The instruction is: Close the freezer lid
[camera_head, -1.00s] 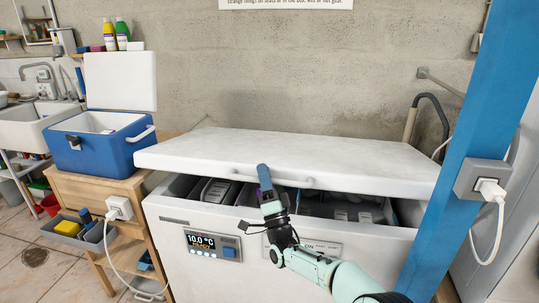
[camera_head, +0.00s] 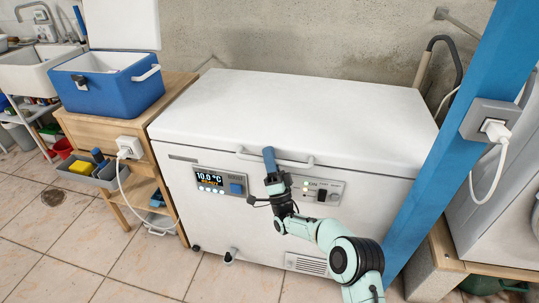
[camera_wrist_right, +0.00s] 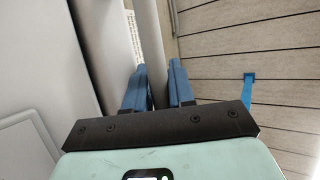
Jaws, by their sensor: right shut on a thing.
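The white chest freezer (camera_head: 220,215) stands against the wall, and its white lid (camera_head: 310,108) lies down flat on the body with no gap visible along the front. A white bar handle (camera_head: 300,164) runs along the lid's front edge. My right gripper (camera_head: 269,156) is at the handle's left part, its blue fingers shut on the bar. The right wrist view shows the handle (camera_wrist_right: 151,45) running between the two fingers (camera_wrist_right: 157,84). My left gripper is not in view.
A blue cooler (camera_head: 108,88) with its white lid raised stands on a wooden table (camera_head: 178,85) at the left. A blue post (camera_head: 442,165) with a plugged-in socket rises at the right. Tiled floor (camera_head: 120,270) at the front left is clear.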

